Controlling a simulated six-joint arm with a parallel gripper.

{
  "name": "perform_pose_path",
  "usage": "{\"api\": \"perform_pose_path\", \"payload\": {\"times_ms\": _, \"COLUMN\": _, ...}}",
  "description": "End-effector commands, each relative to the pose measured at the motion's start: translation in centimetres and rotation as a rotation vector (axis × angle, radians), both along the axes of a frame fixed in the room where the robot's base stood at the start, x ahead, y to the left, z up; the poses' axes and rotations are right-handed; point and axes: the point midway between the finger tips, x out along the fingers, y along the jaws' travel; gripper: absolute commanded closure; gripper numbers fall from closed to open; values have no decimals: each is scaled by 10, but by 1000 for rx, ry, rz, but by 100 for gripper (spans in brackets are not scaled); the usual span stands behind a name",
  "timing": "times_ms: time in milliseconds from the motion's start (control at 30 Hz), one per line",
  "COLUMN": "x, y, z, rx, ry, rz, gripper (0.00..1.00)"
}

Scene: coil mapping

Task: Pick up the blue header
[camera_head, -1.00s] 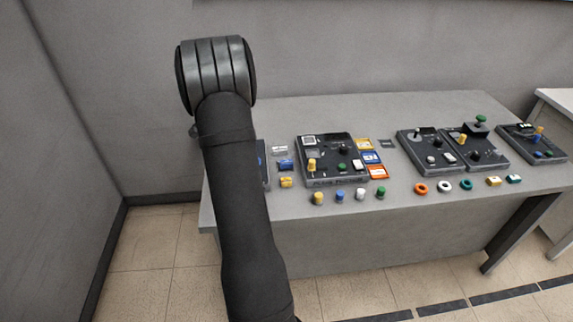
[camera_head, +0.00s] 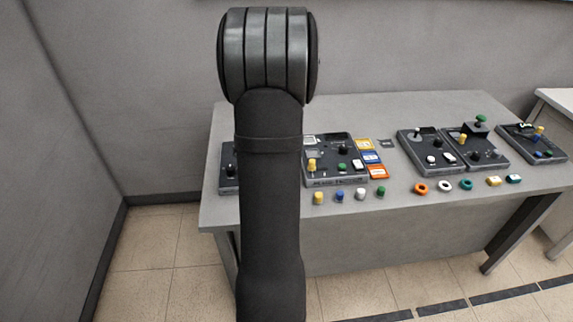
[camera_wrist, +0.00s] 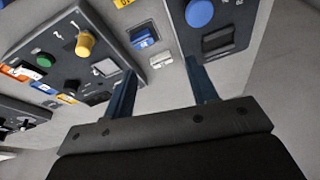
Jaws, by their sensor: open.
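A small blue block (camera_wrist: 144,37), which looks like the blue header, lies on the table between two dark panels in the wrist view. A white block (camera_wrist: 161,60) is close to it on the gripper's side, and a yellow block (camera_wrist: 122,3) is on its far side. My gripper (camera_wrist: 160,68) is open, its two dark fingers apart, with the white block showing between the fingertips and the blue block beyond them. Nothing is held. In the head view my arm hides these blocks and the gripper.
A dark panel (camera_head: 336,178) with a yellow knob stands right of my arm, and another panel (camera_head: 228,186) is partly hidden at left. Coloured pegs, including a blue one (camera_head: 340,196), stand along the front. More panels and rings are on the table's right (camera_head: 400,207).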

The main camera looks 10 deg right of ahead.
Motion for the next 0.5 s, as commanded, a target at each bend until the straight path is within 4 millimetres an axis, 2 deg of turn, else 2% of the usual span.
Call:
{"api": "perform_pose_path", "payload": {"times_ms": 33, "x": -4, "y": -13, "z": 4, "rx": -19, "ry": -24, "rz": 35, "gripper": 47}}
{"api": "perform_pose_path", "payload": {"times_ms": 100, "x": -7, "y": -25, "z": 8, "rx": -46, "ry": -51, "rz": 83, "gripper": 47}}
{"api": "perform_pose_path", "payload": {"times_ms": 267, "x": -10, "y": -38, "z": 11, "rx": -77, "ry": -80, "rz": 140, "gripper": 47}}
{"api": "perform_pose_path", "payload": {"times_ms": 367, "x": -7, "y": -38, "z": 1, "rx": -81, "ry": -81, "rz": 148, "gripper": 47}}
{"api": "perform_pose_path", "payload": {"times_ms": 500, "x": 3, "y": -38, "z": -23, "rx": -81, "ry": -78, "rz": 148, "gripper": 47}}
